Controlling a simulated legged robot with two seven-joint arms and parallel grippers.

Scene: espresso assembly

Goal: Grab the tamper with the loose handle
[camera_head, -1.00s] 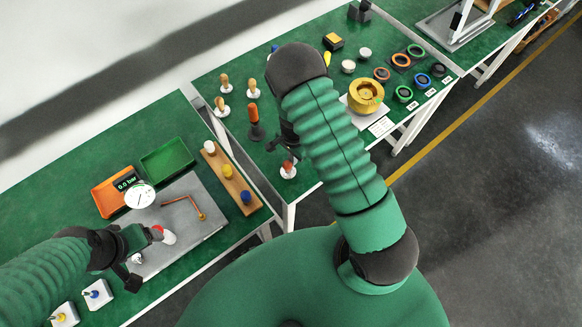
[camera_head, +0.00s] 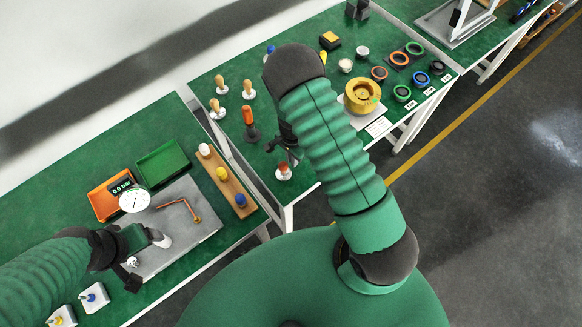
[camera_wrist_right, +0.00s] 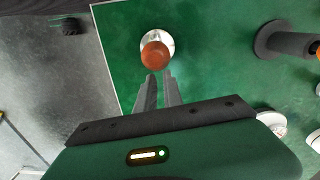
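A tamper with a red-brown handle (camera_head: 284,166) and round white base stands near the front left corner of the middle table. In the right wrist view its rounded knob (camera_wrist_right: 155,55) shows just beyond my fingertips, over the white base. My right gripper (camera_head: 290,157) is close beside and above this knob; its fingers (camera_wrist_right: 159,74) are a little apart with nothing between them. I cannot tell from these views whether the handle is loose. My left gripper (camera_head: 150,238) is over the left table at a pale rounded piece (camera_head: 160,239); its fingers are not clear.
A gap separates the left table (camera_head: 100,140) from the middle one.

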